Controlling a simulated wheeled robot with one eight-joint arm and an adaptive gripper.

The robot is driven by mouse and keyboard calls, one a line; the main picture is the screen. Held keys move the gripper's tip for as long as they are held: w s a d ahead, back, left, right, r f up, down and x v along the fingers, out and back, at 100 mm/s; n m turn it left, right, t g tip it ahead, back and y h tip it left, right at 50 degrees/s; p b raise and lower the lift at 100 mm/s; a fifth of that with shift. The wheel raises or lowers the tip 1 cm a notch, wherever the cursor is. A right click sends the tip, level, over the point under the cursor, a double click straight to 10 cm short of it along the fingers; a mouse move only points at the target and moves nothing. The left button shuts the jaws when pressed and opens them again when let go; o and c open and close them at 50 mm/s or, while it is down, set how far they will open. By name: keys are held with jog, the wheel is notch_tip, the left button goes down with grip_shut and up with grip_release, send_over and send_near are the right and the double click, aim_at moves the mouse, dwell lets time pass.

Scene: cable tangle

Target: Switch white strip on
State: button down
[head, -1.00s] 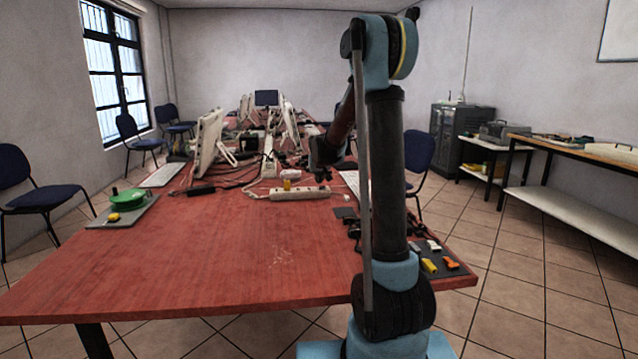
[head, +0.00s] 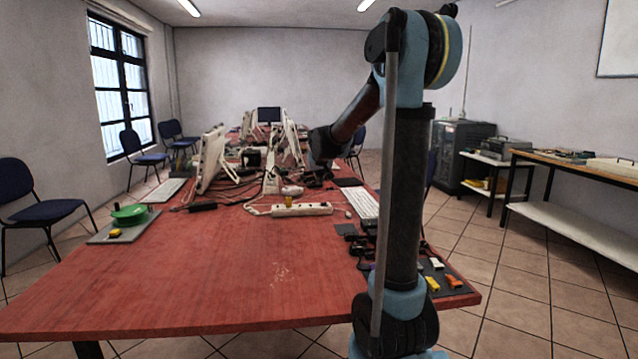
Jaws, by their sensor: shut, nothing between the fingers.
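The white power strip (head: 315,210) lies flat on the red table, roughly crosswise, toward the middle of the table. A small yellow piece (head: 288,201) is at its left part. A white cable leads off its left end. The state of its switch is too small to tell. My gripper (head: 318,172) is dark and shows small above and beyond the strip in the picture, against the dark clutter behind. It is shut and empty, apart from the strip. Its fingertips are hard to make out.
Behind the strip are a white rounded object (head: 292,190), tangled dark cables and monitors (head: 210,158). A white keyboard (head: 363,203) lies right. A green spool (head: 130,214) sits on a grey mat at left. Dark adapters (head: 360,243) lie near my arm. The front of the table is clear.

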jog(key=shift+r, duration=0.1)
jog(key=shift+s+d+r, duration=0.1)
jog(key=shift+d+r, duration=0.2)
jog(key=shift+d, duration=0.4)
send_over(324, 203)
jog(key=f, duration=0.6)
jog(key=shift+s+a+f, duration=0.3)
jog(key=f, duration=0.3)
jog(key=shift+w+d, duration=0.25)
jog(key=shift+d+f, duration=0.1)
jog(key=shift+f, duration=0.6)
